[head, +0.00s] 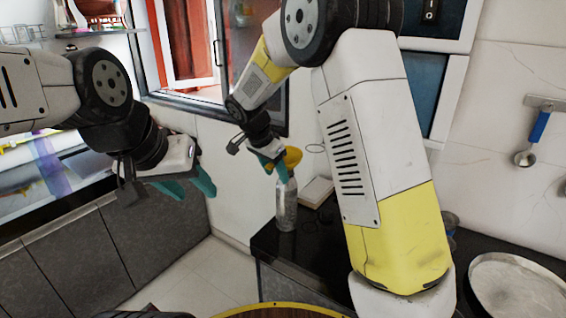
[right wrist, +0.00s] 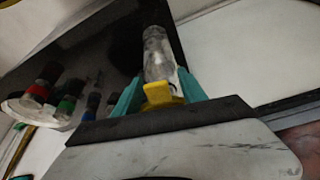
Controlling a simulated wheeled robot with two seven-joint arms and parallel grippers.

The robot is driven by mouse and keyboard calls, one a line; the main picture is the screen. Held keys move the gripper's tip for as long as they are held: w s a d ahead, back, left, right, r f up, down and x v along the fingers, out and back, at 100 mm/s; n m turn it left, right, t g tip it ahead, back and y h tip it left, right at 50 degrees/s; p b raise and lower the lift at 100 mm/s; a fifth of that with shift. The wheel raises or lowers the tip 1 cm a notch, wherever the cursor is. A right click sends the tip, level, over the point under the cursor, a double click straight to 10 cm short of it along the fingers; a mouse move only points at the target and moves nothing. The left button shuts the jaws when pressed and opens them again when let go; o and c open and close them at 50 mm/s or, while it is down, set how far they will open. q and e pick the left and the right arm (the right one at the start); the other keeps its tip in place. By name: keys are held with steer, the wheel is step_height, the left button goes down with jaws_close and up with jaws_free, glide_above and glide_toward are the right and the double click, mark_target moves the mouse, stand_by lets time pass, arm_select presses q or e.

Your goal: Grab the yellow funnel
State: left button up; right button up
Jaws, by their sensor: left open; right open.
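The yellow funnel (head: 293,157) sits at the mouth of a silvery bottle (head: 286,207) near the counter's corner. My right gripper (head: 275,163) is at the funnel, with its teal fingers just left of it and partly in front. In the right wrist view, the yellow funnel (right wrist: 158,94) shows between the two open fingers of my right gripper (right wrist: 159,77), and the bottle (right wrist: 155,55) stands beyond it. I cannot tell whether a finger touches the funnel. My left gripper (head: 190,187) is open and empty, well to the left and away from the counter.
The dark counter (head: 320,240) has a small whitish box (head: 317,191) behind the bottle. A round pale pan (head: 520,288) is at the right. A blue-handled ladle (head: 535,135) hangs on the wall. Several colored jars (right wrist: 55,95) stand left in the right wrist view.

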steer(key=shift+f, duration=0.1)
steer(key=shift+c, duration=0.2)
jaws_close()
